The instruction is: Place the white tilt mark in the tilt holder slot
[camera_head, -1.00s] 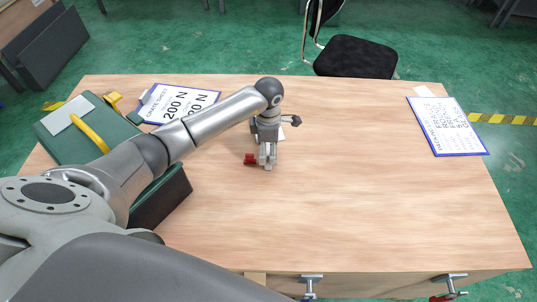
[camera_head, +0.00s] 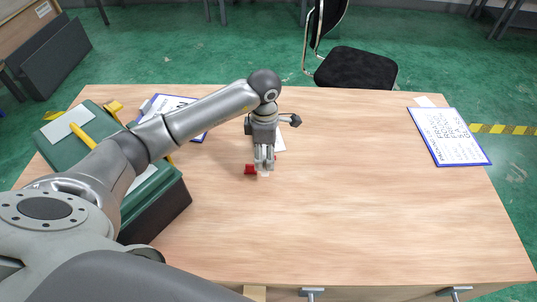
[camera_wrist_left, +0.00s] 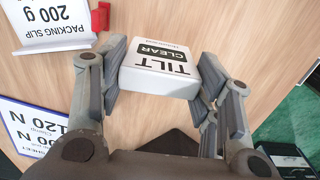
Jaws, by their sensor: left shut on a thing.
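My left gripper (camera_head: 264,168) points down over the middle-left of the table. In the left wrist view its fingers (camera_wrist_left: 160,85) are shut on the white tilt mark (camera_wrist_left: 160,68), a white block with "TILT" and "CLEAR" printed on it. In the head view the mark is mostly hidden by the fingers. A small red piece (camera_head: 250,169) is just left of the fingers; a red piece (camera_wrist_left: 100,18) also shows in the left wrist view, beside a white "PACKING SLIP 200 g" card (camera_wrist_left: 50,22). I cannot make out the tilt holder slot. My right gripper is not in view.
A green case (camera_head: 150,200) with yellow parts stands at the table's left. A blue-edged sheet (camera_head: 160,103) lies behind my left arm, and another sheet (camera_head: 447,135) at the right. The wooden table (camera_head: 370,210) is clear at centre right. A black chair (camera_head: 355,68) stands behind it.

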